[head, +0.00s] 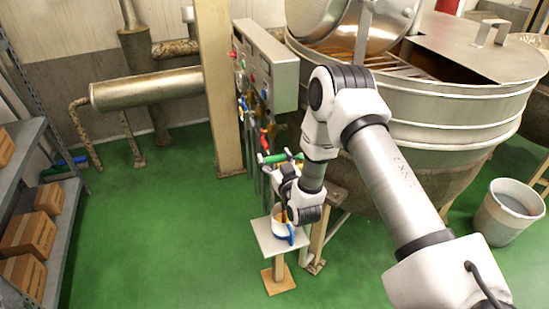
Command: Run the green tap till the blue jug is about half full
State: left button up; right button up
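The green tap's handle (275,158) shows low on the pipework beside the big kettle. The blue jug (291,236) stands below it on a small square stand (264,236). It looks pale with blue on its near side, and my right wrist partly covers it. Something brownish shows at the jug's mouth, but its level cannot be told. My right gripper (284,174) is at the green handle, just above the jug. Its dark fingers are small and partly hidden, so whether they are shut on the handle cannot be told. My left gripper is not in view.
A control box (270,68) and other coloured handles, including a red one (263,135), are close behind the gripper. The large metal kettle (440,125) fills the right. A grey bucket (508,212) stands at right. Shelves with boxes (28,235) line the left; green floor between is clear.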

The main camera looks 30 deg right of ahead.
jog(key=c, duration=0.7)
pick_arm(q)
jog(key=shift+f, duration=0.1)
